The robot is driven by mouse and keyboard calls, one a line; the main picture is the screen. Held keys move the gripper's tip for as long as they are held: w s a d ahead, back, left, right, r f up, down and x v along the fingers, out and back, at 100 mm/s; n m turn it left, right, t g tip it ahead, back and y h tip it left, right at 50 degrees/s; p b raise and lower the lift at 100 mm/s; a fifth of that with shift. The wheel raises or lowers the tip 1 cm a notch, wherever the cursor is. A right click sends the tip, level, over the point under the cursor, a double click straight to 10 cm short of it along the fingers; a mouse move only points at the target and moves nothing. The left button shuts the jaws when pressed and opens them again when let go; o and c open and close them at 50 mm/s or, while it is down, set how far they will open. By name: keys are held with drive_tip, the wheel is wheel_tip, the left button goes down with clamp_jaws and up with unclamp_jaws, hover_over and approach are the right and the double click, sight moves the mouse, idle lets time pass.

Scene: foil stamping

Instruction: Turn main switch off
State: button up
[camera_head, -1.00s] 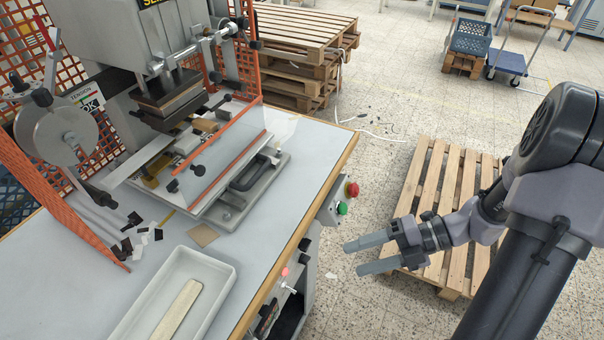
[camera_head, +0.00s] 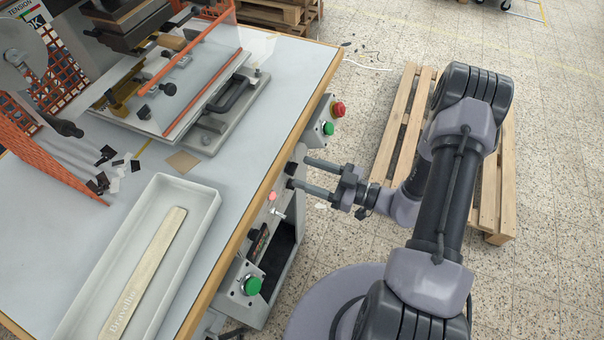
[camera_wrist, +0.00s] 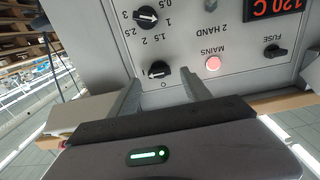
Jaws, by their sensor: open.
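My gripper (camera_wrist: 162,84) is open and empty, with one fingertip on each side of the knob's position in the picture. I cannot tell whether they touch it. In the head view my gripper (camera_head: 298,172) is at the table's right side, its fingertips close to the dark knob (camera_head: 290,168).
The table edge (camera_head: 255,200) runs above the panel. A red button (camera_head: 338,109) and green buttons are along this side. A pallet (camera_head: 400,120) is behind my arm.

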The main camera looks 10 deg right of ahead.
drive_tip(key=shift+x, duration=0.95)
clamp_jaws()
